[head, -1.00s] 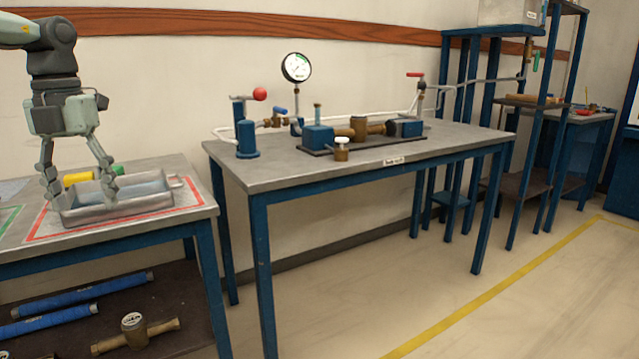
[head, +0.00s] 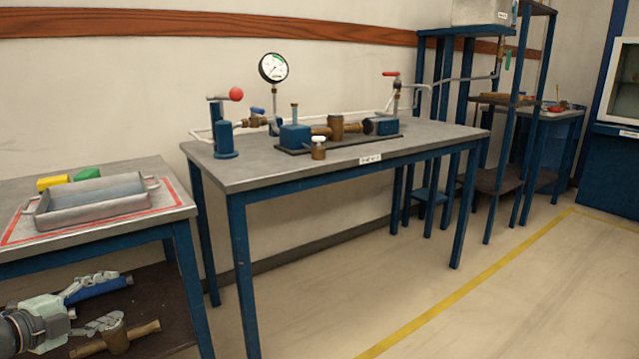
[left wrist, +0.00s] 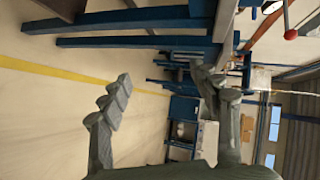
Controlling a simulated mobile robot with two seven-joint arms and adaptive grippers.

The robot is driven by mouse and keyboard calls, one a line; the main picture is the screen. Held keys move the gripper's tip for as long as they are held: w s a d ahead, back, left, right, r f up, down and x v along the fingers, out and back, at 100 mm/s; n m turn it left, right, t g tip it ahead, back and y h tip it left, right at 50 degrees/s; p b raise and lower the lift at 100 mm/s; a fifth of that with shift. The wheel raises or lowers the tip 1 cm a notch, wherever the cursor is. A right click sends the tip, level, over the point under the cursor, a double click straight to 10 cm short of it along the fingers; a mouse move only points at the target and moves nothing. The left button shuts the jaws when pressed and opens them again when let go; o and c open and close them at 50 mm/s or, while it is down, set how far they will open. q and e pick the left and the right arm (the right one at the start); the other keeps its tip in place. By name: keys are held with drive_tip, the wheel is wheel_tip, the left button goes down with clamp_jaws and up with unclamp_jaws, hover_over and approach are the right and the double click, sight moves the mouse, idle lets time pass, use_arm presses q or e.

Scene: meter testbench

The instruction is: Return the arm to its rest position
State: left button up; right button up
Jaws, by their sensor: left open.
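My left gripper (head: 103,305) shows at the lower left of the head view, low in front of the side table's lower shelf. Its two fingers are spread apart with nothing between them. In the left wrist view the open fingers (left wrist: 160,95) frame empty air, with floor and blue table legs beyond. A metal tray (head: 92,203) stands on the left table inside a red outline, above and apart from the gripper. My right gripper is in neither view.
The test bench (head: 240,174) in the middle carries a gauge (head: 273,67), a red-knobbed lever (head: 236,94) and brass fittings. A brass meter (head: 117,338) and a blue tube (head: 100,287) lie on the lower shelf near my gripper. The floor (head: 480,310) at right is clear.

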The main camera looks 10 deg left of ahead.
use_arm(q)
drive_tip(key=s+d+f+n+g+y, duration=0.1)
drive_tip(key=s+f+n+y, duration=0.1)
drive_tip(key=s+f+n, duration=0.35)
drive_tip(key=s+d+f+n+g+y, duration=0.1)
drive_tip(key=s+f+n+g+y, duration=0.15)
drive_tip(key=f, duration=0.65)
drive_tip(key=s+d+f+n+g+y, duration=0.1)
drive_tip(key=s+d+f+n+y, duration=0.15)
drive_tip(key=s+f+n, duration=0.35)
drive_tip(key=s+d+f+n+g+h, duration=0.1)
drive_tip(key=s+d+f+g, duration=0.2)
drive_tip(key=s+d+f, duration=0.2)
drive_tip(key=s+d+f+n+g+h, duration=0.1)
drive_tip(key=s+d+f, duration=0.4)
drive_tip(key=d, duration=0.6)
drive_tip(key=shift+s+f+n+g, duration=0.25)
drive_tip(key=shift+s+n+g, duration=0.45)
drive_tip(key=shift+g, duration=0.35)
